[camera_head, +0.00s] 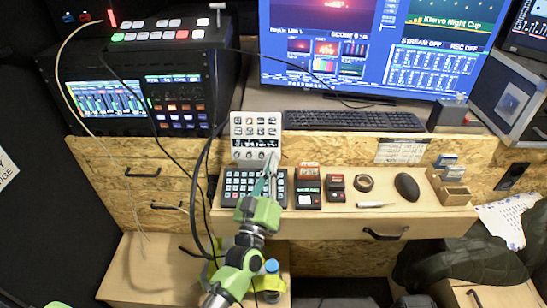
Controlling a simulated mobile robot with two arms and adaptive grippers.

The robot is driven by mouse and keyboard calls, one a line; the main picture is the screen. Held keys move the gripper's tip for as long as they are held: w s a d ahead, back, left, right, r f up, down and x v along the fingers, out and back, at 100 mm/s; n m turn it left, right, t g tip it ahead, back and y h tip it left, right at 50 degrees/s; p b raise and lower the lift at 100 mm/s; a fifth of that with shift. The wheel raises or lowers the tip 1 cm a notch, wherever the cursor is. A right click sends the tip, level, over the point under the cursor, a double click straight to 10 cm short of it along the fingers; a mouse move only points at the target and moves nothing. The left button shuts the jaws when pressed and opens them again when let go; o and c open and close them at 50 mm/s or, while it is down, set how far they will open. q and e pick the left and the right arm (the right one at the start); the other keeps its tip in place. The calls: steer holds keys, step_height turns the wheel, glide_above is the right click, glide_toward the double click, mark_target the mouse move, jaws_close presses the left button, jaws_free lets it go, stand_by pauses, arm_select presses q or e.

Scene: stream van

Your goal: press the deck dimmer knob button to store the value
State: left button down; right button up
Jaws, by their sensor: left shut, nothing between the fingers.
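A white control panel (256,130) with rows of small round controls stands upright at the back edge of the desk shelf. A row of knobs (243,155) runs along its lower edge. Which of these is the deck dimmer knob I cannot tell. A dark keypad (234,188) with pale keys lies flat in front of the panel. My left gripper (271,162), on a green and grey arm, is shut and empty. Its tips overlap the panel's lower right corner in the picture and hide what is behind them. Whether they touch it I cannot tell. My right gripper is out of view.
Right of the keypad are two small red-and-black devices (308,188), a dark ring (364,182), a white pen-like item (372,205) and a black mouse (407,187). A keyboard (352,121) lies behind. A black cable hangs left of the arm. A video switcher (163,105) stands at the left.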

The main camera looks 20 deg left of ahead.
arm_select(q)
steer(key=shift+w+a+r, duration=0.15)
steer(key=shift+a+r, duration=0.1)
steer(key=shift+a, duration=0.05)
stand_by(0.9)
steer(key=shift+d, duration=0.1)
stand_by(0.4)
steer(key=shift+s+d+r+p, duration=0.1)
steer(key=shift+s+r+p, duration=0.1)
steer(key=shift+p, duration=0.25)
steer(key=shift+s+d+r+p, duration=0.15)
steer(key=shift+s+p, duration=0.4)
steer(key=shift+p, duration=0.2)
steer(key=shift+s+d+r+p, duration=0.25)
steer(key=shift+s+p, duration=0.15)
steer(key=shift+s, duration=0.3)
steer(key=shift+s+d+r+p, duration=0.2)
steer(key=shift+s+p, duration=0.2)
steer(key=shift+s, duration=0.3)
steer(key=shift+f, duration=0.1)
